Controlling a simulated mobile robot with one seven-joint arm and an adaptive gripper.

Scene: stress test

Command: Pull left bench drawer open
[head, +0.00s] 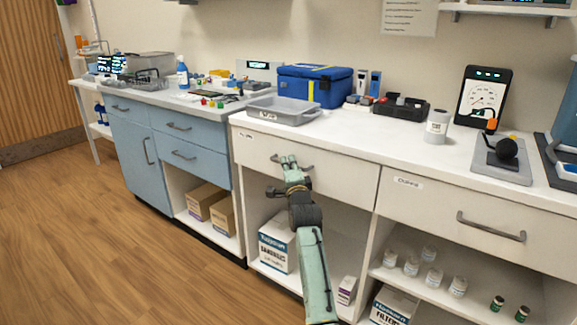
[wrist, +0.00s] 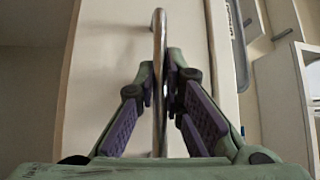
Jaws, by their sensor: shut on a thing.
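The left bench drawer is the white-fronted drawer (head: 345,176) under the left part of the white counter. Its front looks about flush with the bench, with no clear gap visible. Its metal bar handle (head: 307,167) shows on both sides of my gripper (head: 288,162). In the wrist view, the drawer front (wrist: 105,50) fills the left and middle, and the handle (wrist: 159,40) runs upright in the picture. My gripper (wrist: 167,85) is shut on this handle, with one finger on each side of it.
A grey tray (head: 268,112) sits on the counter above the drawer. An open shelf below holds a white box (head: 277,245). A second white drawer (head: 455,205) is to the right. Blue cabinets (head: 130,150) stand left. The wooden floor (head: 120,260) in front is clear.

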